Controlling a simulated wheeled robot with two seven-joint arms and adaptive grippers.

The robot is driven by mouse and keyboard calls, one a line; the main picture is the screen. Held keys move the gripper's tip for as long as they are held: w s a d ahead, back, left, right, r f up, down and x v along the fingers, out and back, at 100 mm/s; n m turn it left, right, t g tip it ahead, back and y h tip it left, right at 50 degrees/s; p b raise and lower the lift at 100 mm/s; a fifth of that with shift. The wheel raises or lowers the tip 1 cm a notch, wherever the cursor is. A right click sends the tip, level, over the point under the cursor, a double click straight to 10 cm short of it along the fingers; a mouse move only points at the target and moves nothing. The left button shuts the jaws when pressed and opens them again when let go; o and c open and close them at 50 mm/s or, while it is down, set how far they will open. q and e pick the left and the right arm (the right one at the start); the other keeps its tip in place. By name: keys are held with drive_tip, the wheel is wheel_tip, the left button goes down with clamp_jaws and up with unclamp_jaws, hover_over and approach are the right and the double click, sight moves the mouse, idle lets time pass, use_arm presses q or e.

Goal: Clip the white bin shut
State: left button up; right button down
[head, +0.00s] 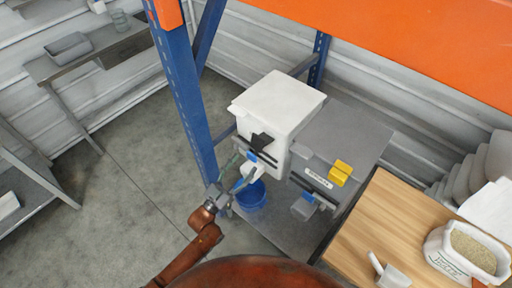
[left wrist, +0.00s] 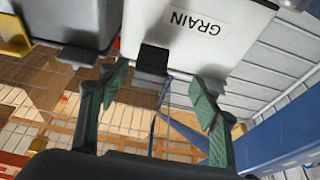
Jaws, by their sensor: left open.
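The white bin (head: 278,100) stands on a grey surface under the rack. A black clip (head: 262,141) juts from its front, above a blue part (head: 262,157). In the left wrist view the white bin (left wrist: 235,38) carries an upside-down GRAIN label, and the black clip (left wrist: 152,62) shows at its edge. Whether the clip is fastened I cannot tell. My left gripper (head: 240,170) is just in front of the bin, below the clip. Its green-padded fingers (left wrist: 160,92) are spread and empty, with the clip beyond and between them. My right gripper is not in view.
A grey bin (head: 345,130) with a yellow block (head: 340,173) stands right of the white bin. A blue bucket (head: 251,195) sits below my gripper. A blue rack post (head: 183,95) rises to the left. A wooden table (head: 385,225) holds a grain sack (head: 465,255).

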sight(255, 149)
use_arm(q)
drive_tip(key=shift+h, duration=0.3)
drive_tip(key=w+d+r, duration=0.5)
drive_tip(key=shift+w+r, duration=0.1)
drive_tip(key=shift+w, duration=0.1)
clamp_jaws()
idle(0.6)
